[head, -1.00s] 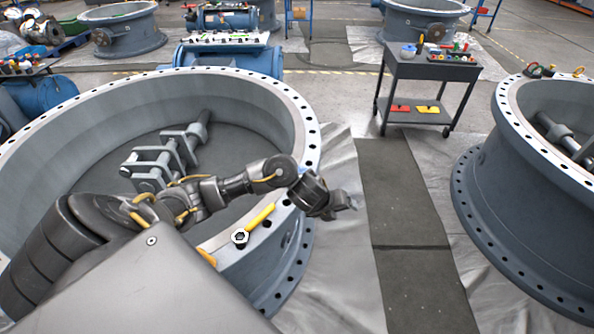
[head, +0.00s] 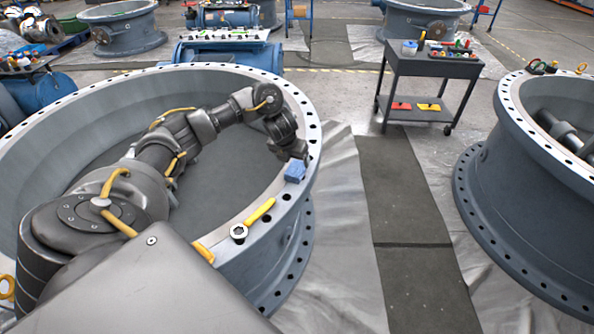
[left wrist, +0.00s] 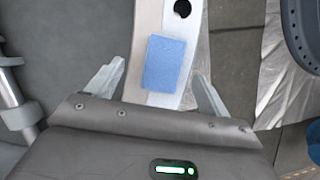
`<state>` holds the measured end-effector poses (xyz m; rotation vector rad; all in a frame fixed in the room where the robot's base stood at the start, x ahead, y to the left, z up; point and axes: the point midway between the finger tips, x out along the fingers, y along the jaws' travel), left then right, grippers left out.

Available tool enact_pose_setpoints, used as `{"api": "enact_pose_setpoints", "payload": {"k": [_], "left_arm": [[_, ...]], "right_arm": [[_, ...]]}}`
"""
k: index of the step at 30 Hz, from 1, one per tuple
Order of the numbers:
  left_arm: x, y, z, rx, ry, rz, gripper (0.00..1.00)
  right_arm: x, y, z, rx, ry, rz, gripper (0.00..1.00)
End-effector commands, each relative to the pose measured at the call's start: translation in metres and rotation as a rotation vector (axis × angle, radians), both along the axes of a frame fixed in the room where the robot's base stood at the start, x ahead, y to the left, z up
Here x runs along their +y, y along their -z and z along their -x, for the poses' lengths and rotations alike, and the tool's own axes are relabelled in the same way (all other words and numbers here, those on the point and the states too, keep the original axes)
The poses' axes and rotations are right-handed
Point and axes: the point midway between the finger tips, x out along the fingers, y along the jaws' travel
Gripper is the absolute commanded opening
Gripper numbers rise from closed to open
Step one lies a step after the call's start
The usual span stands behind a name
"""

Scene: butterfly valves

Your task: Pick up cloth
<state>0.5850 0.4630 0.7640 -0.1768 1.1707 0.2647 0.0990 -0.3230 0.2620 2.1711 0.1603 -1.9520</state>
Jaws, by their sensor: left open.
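The blue cloth (head: 295,171) is a small folded block lying on the rim of the large grey valve ring (head: 228,247) in the head view. In the left wrist view the cloth (left wrist: 164,63) lies on the pale rim, just ahead of the fingertips and roughly midway between them. My left gripper (head: 296,158) is just behind the cloth in the head view. In the left wrist view the left gripper (left wrist: 158,78) has its two fingers spread wide, with nothing held between them. My right gripper is not in view.
A yellow-handled wrench (head: 254,220) lies on the same rim, nearer than the cloth. A dark cart (head: 432,70) with tools stands behind to the right. Another valve ring (head: 525,190) stands at the right. The floor strip between is clear.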

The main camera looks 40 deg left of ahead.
Motion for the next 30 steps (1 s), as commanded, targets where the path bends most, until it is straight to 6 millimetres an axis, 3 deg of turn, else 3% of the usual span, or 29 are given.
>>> {"api": "enact_pose_setpoints", "payload": {"k": [8,18,26,30], "left_arm": [[0.000,0.010,-0.004,0.001,0.000,-0.001,0.80],[-0.001,0.049,-0.025,0.000,-0.001,0.002,0.80],[0.000,0.051,-0.026,-0.001,-0.001,0.000,0.80],[0.000,0.051,-0.026,-0.001,0.000,0.000,0.64]], "right_arm": [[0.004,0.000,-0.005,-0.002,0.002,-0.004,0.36],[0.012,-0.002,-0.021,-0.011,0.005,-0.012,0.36],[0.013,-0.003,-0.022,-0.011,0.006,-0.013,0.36],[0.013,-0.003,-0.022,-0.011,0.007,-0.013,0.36]]}}
